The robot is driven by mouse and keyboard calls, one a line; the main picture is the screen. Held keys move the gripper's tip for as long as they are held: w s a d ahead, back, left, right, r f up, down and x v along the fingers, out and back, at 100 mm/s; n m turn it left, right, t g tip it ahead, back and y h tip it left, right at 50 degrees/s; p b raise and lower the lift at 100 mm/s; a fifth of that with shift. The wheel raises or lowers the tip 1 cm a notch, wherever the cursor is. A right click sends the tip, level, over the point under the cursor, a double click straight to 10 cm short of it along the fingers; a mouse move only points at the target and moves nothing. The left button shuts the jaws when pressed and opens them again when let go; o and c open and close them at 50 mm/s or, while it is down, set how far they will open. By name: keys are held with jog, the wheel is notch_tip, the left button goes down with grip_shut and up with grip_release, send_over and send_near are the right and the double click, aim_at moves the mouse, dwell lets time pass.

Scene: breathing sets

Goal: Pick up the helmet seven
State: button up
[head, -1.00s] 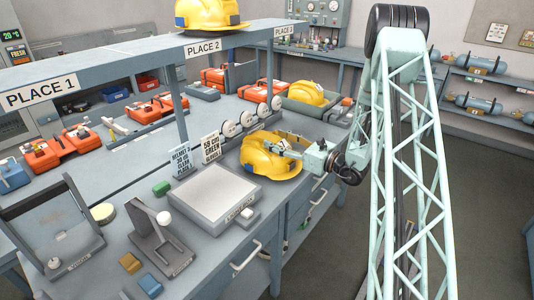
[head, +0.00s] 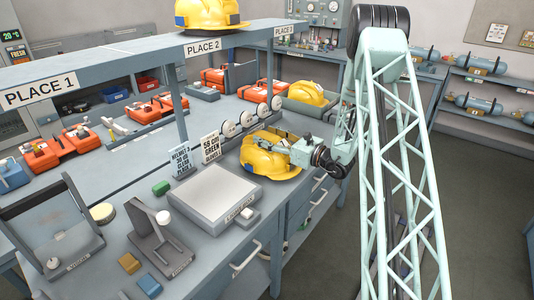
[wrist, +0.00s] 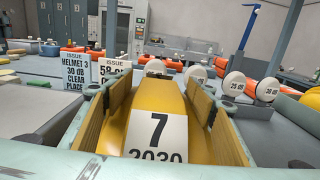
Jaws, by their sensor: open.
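The yellow helmet marked 7 (head: 268,160) sits on the front part of the workbench, right of the flat grey plate. In the wrist view its label reads 7 and 2030 (wrist: 156,135). My gripper (head: 279,147) is open at the helmet's near right side. In the wrist view its two tan-padded fingers (wrist: 160,115) stand to either side of the helmet's ridge. I cannot tell whether the pads touch it.
A flat grey plate unit (head: 215,193) and issue cards (head: 210,147) stand left of the helmet. White round discs (head: 246,118) line up behind it. Another yellow helmet (head: 307,93) lies in a tray at the back; one more (head: 210,14) is on the PLACE 2 shelf.

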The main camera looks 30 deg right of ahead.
jog(key=shift+c, duration=0.2)
jog(key=c, duration=1.4)
jog(key=shift+r, duration=0.2)
jog(key=shift+r+p, duration=0.8)
jog(key=shift+r, duration=4.05)
